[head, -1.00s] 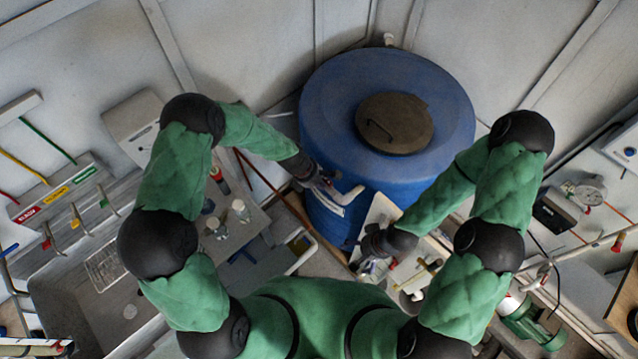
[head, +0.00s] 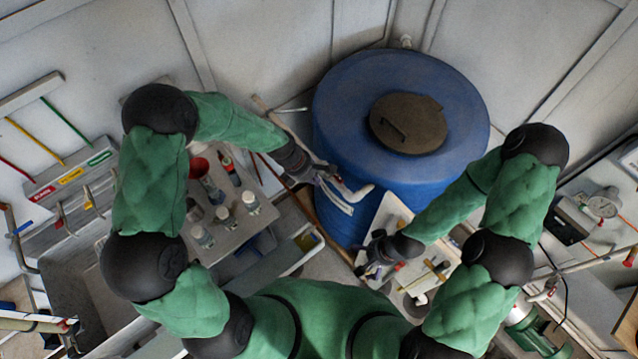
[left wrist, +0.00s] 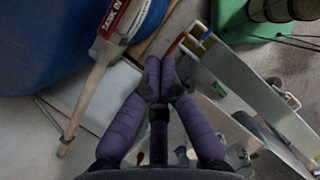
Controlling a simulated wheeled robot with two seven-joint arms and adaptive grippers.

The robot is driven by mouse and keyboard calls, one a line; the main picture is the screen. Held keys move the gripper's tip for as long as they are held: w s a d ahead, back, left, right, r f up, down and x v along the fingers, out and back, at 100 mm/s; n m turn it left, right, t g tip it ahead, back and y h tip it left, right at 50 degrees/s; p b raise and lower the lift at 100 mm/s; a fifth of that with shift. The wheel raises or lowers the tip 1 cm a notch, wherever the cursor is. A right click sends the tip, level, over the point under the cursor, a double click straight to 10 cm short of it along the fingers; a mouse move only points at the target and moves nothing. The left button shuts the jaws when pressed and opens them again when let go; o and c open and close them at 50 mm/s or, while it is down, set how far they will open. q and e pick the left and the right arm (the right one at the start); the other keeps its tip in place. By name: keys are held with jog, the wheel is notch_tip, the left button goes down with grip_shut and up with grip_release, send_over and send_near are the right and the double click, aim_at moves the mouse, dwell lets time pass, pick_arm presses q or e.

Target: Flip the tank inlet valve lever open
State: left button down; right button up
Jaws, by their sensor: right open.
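The blue tank (head: 335,110) with a brown lid stands at the back. A pale pipe (head: 358,193) sticks out low on its front. In the left wrist view, a pale pipe (left wrist: 86,100) runs beside the tank wall (left wrist: 40,50), under a red and white label (left wrist: 112,18) partly reading "TANK IN". I cannot make out the inlet valve lever for certain. My left gripper (head: 328,176) is beside the pipe in the head view. In the left wrist view its purple fingertips (left wrist: 160,66) meet with nothing visible between them. My right gripper (head: 369,262) is open over the pale board.
A pale board (head: 392,212) with fittings stands in front of the tank. A bench (head: 225,233) with several bottles is at the left. A metal frame (left wrist: 250,90) with red and blue ends lies right of my left fingers. Pipes and a gauge (head: 604,203) are at the right.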

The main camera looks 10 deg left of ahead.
pick_arm(q)
jog(key=r, duration=0.1)
jog(key=s+a+r, duration=0.1)
jog(key=r, duration=0.1)
jog(key=shift+s, duration=0.2)
pick_arm(e)
jog(key=shift+s, duration=0.3)
pick_arm(q)
jog(key=s+f+m+b, duration=0.6)
jog(key=f+b, duration=0.2)
jog(key=f, duration=0.5)
jog(key=s+f+m+b, duration=0.6)
jog(key=f+b, duration=0.3)
jog(key=f, duration=0.4)
jog(key=s+f+m+g+b, duration=0.1)
jog(key=s+f+m+b, duration=0.5)
jog(key=f, duration=0.7)
jog(key=m+b, duration=0.1)
jog(key=b, duration=0.1)
jog(key=shift+f+m+b, duration=0.15)
jog(key=shift+m+b, duration=0.15)
pick_arm(e)
notch_tip(320, 180, down, 26)
jog(key=shift+r, duration=0.25)
